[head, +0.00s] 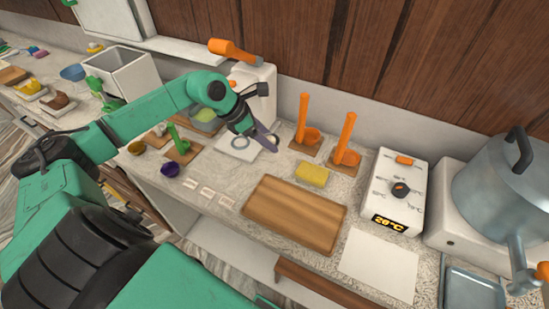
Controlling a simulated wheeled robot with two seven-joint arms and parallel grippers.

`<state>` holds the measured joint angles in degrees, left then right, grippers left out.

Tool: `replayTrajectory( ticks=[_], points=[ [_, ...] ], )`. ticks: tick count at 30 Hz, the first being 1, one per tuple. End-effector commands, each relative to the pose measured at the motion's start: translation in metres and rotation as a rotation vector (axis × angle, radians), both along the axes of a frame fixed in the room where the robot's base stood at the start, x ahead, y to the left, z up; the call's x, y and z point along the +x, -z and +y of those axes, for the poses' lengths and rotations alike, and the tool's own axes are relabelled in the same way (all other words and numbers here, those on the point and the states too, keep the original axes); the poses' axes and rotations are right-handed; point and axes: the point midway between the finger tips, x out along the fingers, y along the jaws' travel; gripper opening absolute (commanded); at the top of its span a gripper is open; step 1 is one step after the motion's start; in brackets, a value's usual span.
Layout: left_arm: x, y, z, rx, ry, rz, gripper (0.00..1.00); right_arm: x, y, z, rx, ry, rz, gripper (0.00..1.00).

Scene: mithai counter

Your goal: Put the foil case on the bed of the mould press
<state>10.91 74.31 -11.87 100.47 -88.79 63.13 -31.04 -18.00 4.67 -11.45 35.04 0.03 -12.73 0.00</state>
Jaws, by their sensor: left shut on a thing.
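My left gripper (266,139) reaches in over the counter and is shut on a small pale thing at its fingertips, which looks like the foil case (273,138); the fingers hide part of it. The mould press (257,87) is a white machine with an orange lever, standing behind my gripper against the back wall. A light plate with a grey ring (240,142), apparently the press bed, lies in front of it, just left of my fingertips. I cannot tell the gap between the case and the counter. My right gripper is not in view.
A wooden board (295,212) and a yellow sponge (312,175) lie to the right. Orange tools (346,140) stand on wooden bases behind them. A white control box (393,190) and a large pot (505,185) fill the right.

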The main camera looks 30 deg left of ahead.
Motion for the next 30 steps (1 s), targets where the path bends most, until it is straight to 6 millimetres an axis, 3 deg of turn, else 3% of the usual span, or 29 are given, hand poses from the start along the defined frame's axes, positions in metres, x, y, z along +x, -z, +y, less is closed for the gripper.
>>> replayTrajectory(
  ticks=[1,4,9,13,23,24,25,30],
  points=[
    [-0.002,0.011,-0.001,-0.005,-0.001,0.008,0.15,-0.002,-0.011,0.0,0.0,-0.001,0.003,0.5],
    [-0.001,0.039,-0.001,-0.005,-0.001,0.005,0.15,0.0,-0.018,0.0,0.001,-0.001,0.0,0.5],
    [0.0,0.068,-0.001,-0.004,0.0,0.003,0.15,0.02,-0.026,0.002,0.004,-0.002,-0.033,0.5],
    [0.001,0.092,-0.001,-0.004,-0.001,0.002,0.15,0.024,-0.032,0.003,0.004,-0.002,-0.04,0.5],
    [0.001,0.101,0.0,0.0,0.002,-0.001,0.15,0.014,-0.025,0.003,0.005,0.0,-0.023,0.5],
    [0.001,0.1,0.0,0.0,0.002,-0.001,0.76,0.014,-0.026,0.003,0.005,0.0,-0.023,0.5],
    [0.001,0.099,0.0,0.0,0.002,-0.001,0.81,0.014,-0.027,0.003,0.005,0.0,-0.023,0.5],
    [0.001,0.099,0.0,-0.001,0.001,-0.001,0.81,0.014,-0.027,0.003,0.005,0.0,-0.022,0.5]
  ],
)
